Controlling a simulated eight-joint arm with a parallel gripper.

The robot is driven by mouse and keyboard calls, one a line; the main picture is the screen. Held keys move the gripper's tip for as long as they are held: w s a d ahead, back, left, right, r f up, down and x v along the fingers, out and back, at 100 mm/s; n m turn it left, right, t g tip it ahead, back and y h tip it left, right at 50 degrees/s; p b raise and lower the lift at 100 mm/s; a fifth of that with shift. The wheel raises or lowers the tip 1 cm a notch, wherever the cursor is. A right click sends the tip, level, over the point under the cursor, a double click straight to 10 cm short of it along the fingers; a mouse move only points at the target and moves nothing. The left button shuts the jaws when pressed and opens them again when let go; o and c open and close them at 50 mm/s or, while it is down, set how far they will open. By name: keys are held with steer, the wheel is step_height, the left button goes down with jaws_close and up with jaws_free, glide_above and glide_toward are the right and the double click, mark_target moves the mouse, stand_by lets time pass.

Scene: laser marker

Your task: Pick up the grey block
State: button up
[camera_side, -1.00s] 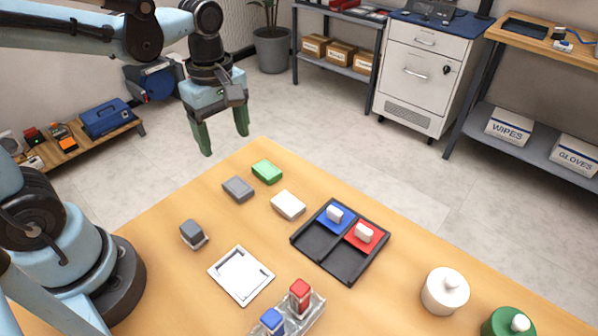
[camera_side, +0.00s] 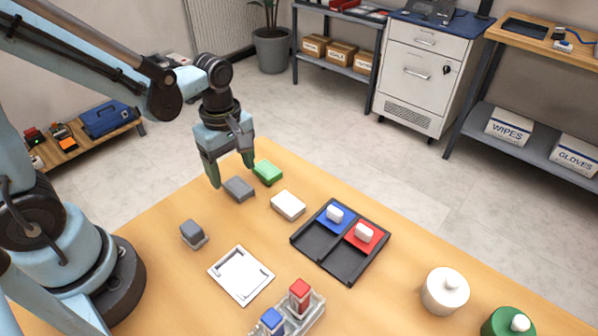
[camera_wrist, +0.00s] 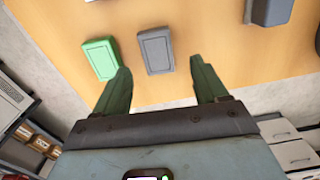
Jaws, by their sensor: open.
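In the wrist view the grey block (camera_wrist: 156,50) lies ahead of the gap between my fingers (camera_wrist: 162,80), with the green block (camera_wrist: 101,58) by the left finger. A darker grey piece (camera_side: 193,234) stands nearer my base.
A white square tray (camera_side: 224,281) and a black divided tray (camera_side: 319,273) with blue and red pads lie nearer the camera. A clear holder with red (camera_side: 300,290) and blue (camera_side: 272,318) pieces is in front. White (camera_side: 444,292) and green (camera_side: 497,326) lidded jars stand right.

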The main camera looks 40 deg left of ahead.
mark_target(236, 185)
steer(key=shift+w+f, duration=0.1)
steer(key=shift+f, duration=1.85)
steer(key=c, duration=1.1)
